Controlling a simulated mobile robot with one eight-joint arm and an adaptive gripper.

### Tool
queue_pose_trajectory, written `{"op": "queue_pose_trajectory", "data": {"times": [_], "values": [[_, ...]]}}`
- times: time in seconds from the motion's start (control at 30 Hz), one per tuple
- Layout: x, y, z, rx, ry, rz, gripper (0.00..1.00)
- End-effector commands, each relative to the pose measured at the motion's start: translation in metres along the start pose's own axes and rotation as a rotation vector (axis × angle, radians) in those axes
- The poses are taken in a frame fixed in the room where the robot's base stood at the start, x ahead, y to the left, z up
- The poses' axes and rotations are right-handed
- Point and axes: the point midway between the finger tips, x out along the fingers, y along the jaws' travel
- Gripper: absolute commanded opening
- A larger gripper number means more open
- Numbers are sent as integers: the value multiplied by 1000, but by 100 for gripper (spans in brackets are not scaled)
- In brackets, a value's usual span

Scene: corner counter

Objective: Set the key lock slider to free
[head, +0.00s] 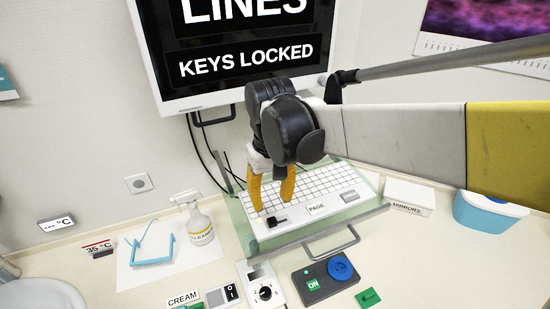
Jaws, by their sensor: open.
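A white keyboard (325,186) lies under a clear greenish cover or tray on the counter. A small black knob (274,222), which looks like the key lock slider, sits at its front left; its markings are too small to read. The screen (234,55) above reads "KEYS LOCKED". My gripper (271,205) has its two orange fingers pointing down, apart and empty, over the left part of the keyboard. The fingertips are just behind the black knob in the picture. I cannot tell whether they touch anything. My gripper hides some keys.
A "PAGE" label (317,208) and a grey key (349,196) are on the keyboard's right. A metal handle (331,246) is in front. A dial box (265,290) and a box with a blue knob (330,278) stand nearer. A spray bottle (197,222) is left, a "MIRRORS" box (409,196) right.

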Motion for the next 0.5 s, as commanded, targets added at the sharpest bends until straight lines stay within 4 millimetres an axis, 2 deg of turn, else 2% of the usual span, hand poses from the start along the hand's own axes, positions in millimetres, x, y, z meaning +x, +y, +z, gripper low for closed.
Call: {"op": "queue_pose_trajectory", "data": {"times": [0.1, 0.3, 0.5], "values": [[26, 0, 0, 1, 1, 0, 43], [63, 0, 0, 1, 2, 0, 43], [82, 1, 0, 1, 2, 0, 43]]}}
